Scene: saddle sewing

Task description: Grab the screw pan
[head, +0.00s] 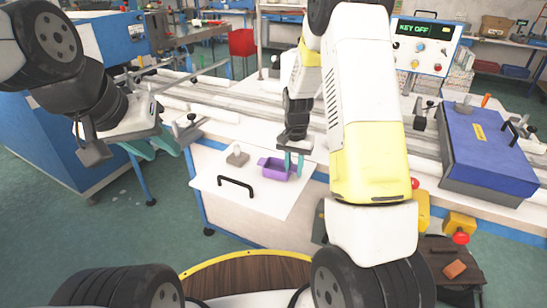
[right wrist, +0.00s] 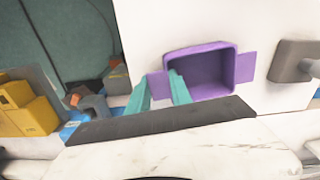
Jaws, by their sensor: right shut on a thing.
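The screw pan is a small purple open tray (head: 272,170) with side tabs, on the white panel at the middle of the head view. It also shows in the right wrist view (right wrist: 212,72), where its inside looks empty. My right gripper (head: 291,168) is at the pan's right end in the head view. In the right wrist view its teal fingers (right wrist: 158,84) are shut on one side tab. My left gripper (head: 160,147) is open and empty, left of the white panel and away from the pan.
A grey block with a knob (head: 237,157) stands left of the pan, and a black handle (head: 236,184) lies in front of it. A blue case (head: 486,150) sits on the bench at the right. Long rails cross behind the panel.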

